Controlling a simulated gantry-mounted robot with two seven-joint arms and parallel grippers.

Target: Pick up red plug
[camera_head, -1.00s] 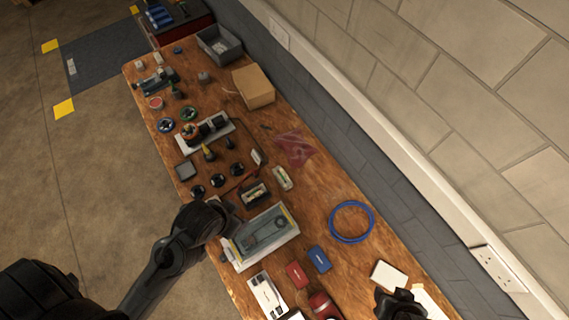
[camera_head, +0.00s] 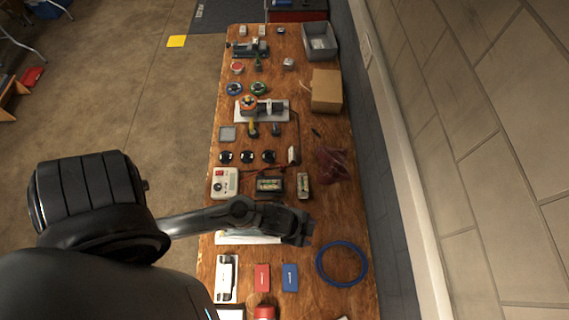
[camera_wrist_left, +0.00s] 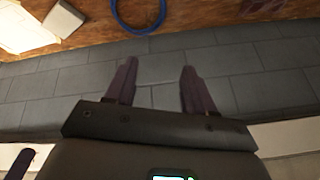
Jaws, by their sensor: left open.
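I cannot make out a red plug for certain. Red items on the wooden bench are a small flat box (camera_head: 262,277), a partly cut-off object (camera_head: 265,312) at the bottom edge, and a small red disc (camera_head: 237,68) farther up. My left gripper (camera_head: 297,228) hangs over the bench, above a pale tray (camera_head: 232,238) that my arm partly covers. In the left wrist view its fingers (camera_wrist_left: 158,66) are apart with nothing between them, facing the grey wall base. My right gripper is not in view.
A blue ring (camera_head: 342,264) lies right of the left gripper; it shows in the wrist view (camera_wrist_left: 138,14). A blue box (camera_head: 290,277) lies beside the red one. A cardboard box (camera_head: 326,90) and grey bin (camera_head: 319,41) stand at the far right. The wall bounds the bench's right side.

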